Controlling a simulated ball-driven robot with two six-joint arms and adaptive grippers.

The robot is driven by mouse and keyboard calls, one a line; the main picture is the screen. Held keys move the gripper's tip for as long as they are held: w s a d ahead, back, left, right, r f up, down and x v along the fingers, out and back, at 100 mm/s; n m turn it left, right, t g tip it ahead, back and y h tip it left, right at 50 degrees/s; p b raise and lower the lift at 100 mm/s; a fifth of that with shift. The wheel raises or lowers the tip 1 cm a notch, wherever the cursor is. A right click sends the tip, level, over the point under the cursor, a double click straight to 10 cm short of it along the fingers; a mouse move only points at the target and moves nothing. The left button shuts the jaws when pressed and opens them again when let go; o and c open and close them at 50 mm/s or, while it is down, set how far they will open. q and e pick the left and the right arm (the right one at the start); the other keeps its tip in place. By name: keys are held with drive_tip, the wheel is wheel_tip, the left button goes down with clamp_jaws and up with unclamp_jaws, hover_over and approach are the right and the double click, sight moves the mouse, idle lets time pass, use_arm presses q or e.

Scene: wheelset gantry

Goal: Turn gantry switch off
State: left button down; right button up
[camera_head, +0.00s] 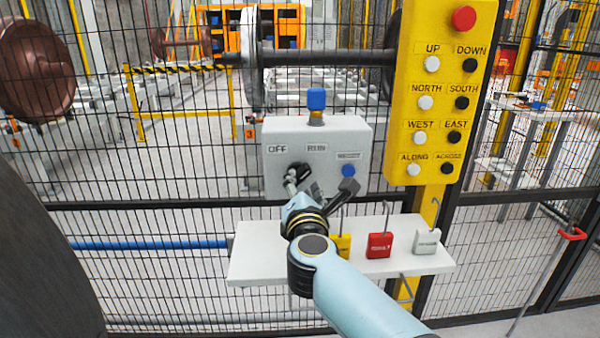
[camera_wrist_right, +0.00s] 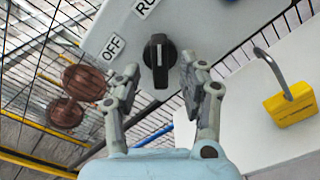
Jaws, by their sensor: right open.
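A grey control box (camera_head: 360,135) carries OFF and RUN labels and a black rotary switch (camera_head: 299,169), partly hidden by my gripper. In the right wrist view the switch knob (camera_wrist_right: 159,60) shows whole, its long axis upright in the picture, with OFF to its left and RUN above. My right gripper (camera_head: 318,188) is open in front of the box's lower part. In the wrist view its fingers (camera_wrist_right: 160,78) stand on either side of the knob's lower end, with visible gaps; I cannot tell the depth between them. My left gripper is not in view.
A white shelf (camera_head: 260,265) below the box holds yellow (camera_head: 343,246), red (camera_head: 379,246) and white (camera_head: 427,242) padlocks. A blue button (camera_head: 348,170) and blue-topped fitting (camera_head: 316,100) are on the box. A yellow button panel (camera_head: 442,90) stands right. Mesh fence lies behind.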

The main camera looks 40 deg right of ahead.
sight(300, 179)
drive_tip(key=shift+x, duration=2.25)
drive_tip(key=c, duration=0.9)
drive_tip(key=shift+o, duration=0.2)
